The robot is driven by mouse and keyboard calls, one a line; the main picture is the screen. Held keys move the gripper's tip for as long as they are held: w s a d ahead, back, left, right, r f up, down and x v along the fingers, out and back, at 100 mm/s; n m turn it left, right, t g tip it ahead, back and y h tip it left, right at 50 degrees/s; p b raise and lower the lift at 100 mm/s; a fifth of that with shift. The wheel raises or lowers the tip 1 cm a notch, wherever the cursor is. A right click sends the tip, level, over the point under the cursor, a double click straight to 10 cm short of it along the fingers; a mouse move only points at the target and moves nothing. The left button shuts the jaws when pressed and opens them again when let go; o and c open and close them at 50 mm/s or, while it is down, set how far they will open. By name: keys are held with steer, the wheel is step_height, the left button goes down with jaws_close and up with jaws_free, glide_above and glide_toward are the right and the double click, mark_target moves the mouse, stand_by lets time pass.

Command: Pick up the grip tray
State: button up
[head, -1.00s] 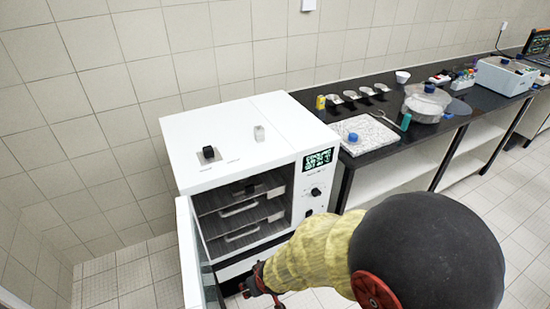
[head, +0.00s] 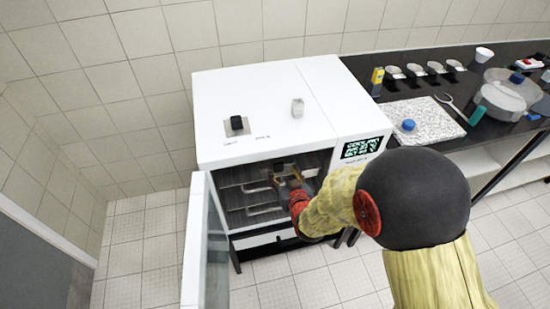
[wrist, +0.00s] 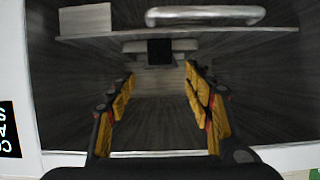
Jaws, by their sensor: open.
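The oven's open front shows shelves inside; pale bar handles (head: 265,210) show on its lower levels. In the wrist view a small grey tray-like piece with a black square grip (wrist: 160,51) lies ahead of my gripper, inside the chamber; I take it for the grip tray. Much of it is dark or hidden behind my gripper in the head view. My gripper (head: 284,178) is at the upper part of the oven opening. In the wrist view its yellow fingers (wrist: 160,76) are spread on either side of the black grip's line, with nothing between them.
The white oven (head: 275,105) has its glass door (head: 207,250) swung open at the left. Its display panel (head: 361,148) is right of the opening. A bar handle (wrist: 205,15) crosses the top of the wrist view. A dark bench with labware stands to the right.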

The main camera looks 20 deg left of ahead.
mark_target(278, 164)
steer(key=b+x, duration=0.1)
steer(key=x, duration=0.4)
steer(key=shift+s+f, duration=0.1)
steer(key=shift+f, duration=0.05)
steer(key=shift+c, duration=0.2)
jaws_close()
stand_by(0.4)
